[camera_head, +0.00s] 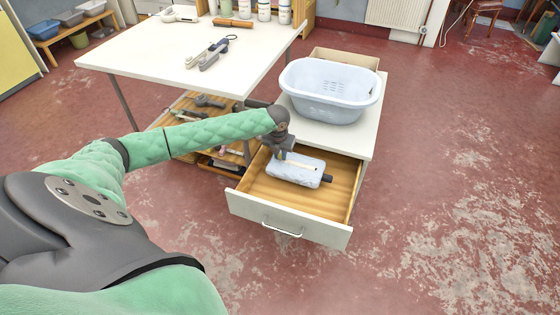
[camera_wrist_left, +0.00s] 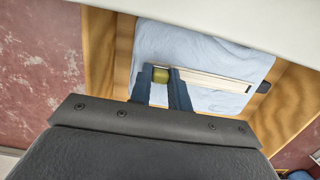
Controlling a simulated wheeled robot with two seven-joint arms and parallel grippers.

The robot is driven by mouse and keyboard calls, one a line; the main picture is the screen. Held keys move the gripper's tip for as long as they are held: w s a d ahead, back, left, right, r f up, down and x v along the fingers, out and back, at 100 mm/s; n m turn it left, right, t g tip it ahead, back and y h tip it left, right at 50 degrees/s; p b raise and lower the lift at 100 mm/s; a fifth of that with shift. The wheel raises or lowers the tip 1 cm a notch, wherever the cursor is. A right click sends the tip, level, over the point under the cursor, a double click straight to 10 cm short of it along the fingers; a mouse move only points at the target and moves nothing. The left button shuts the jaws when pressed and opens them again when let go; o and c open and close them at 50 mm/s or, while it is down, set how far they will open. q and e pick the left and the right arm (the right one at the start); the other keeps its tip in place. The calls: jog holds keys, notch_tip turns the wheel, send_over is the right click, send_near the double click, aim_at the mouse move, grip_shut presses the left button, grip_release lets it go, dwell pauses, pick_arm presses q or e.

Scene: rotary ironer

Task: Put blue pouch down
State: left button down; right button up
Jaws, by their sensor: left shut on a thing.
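The light-blue pouch (camera_head: 296,169) is inside the open wooden drawer (camera_head: 262,189), lying flat as far as I can see. A pale strip runs along its top and a dark end sticks out at its right. In the left wrist view the pouch (camera_wrist_left: 200,60) fills the middle, partly hidden behind the fingers. My left gripper (camera_head: 281,155) reaches down into the drawer from above. Its dark blue fingers (camera_wrist_left: 160,76) are shut on a small olive-yellow part at the left end of the pale strip. I cannot tell whether the pouch rests on the drawer floor. My right gripper is not in view.
A light-blue laundry basket (camera_head: 331,90) stands on the white cabinet top (camera_head: 357,138) above the drawer. A white table (camera_head: 150,55) with tools and bottles is at the back left. Tools lie on a low wooden shelf (camera_head: 181,108). The red floor at the right is clear.

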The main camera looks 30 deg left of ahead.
pick_arm(q)
notch_tip(320, 180, down, 4)
jog(key=shift+r, duration=0.2)
jog(key=c, duration=1.3)
grip_release()
jog(key=shift+s+r, duration=0.1)
jog(key=shift+r, duration=0.45)
jog(key=shift+s+d+r+p, duration=0.15)
jog(key=shift+s+r, duration=0.1)
jog(key=shift+r, duration=1.55)
jog(key=shift+s+r+p, duration=0.1)
jog(key=shift+s+r, duration=0.2)
jog(key=shift+r, duration=1.5)
jog(key=shift+s+d+r+p, duration=0.15)
jog(key=shift+s+r, duration=0.1)
jog(key=shift+r, duration=1.55)
